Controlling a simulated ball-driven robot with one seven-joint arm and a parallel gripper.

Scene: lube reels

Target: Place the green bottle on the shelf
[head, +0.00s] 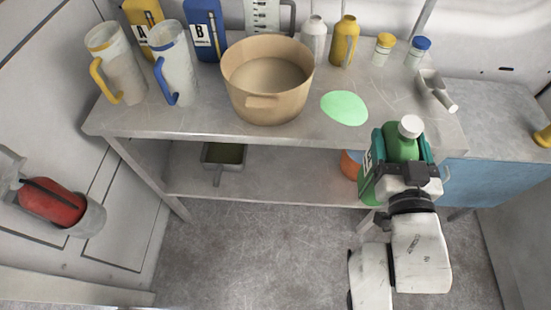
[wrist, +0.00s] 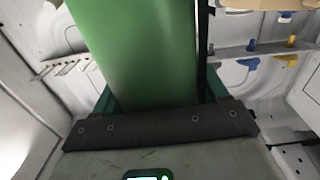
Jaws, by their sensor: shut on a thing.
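The green bottle (head: 402,148) with a white cap is upright in my gripper (head: 404,160), in front of the shelf table's right front edge in the head view. My gripper is shut on it, with teal fingers on either side. In the wrist view the green bottle (wrist: 140,50) fills the upper middle, and its top is out of frame. The shelf table (head: 220,122) has a grey upper surface with a green round patch (head: 345,107) on it. Its lower shelf (head: 280,185) shows underneath. My gripper hides part of the lower shelf's right end.
A large tan pot (head: 262,100) stands mid-table. Two clear jugs (head: 122,80) (head: 176,75) stand at left. A silver bottle (head: 313,40) and yellow bottle (head: 344,42) stand behind. A metal scoop (head: 436,90) lies at right. A tray (head: 224,157) and orange object (head: 351,163) are below.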

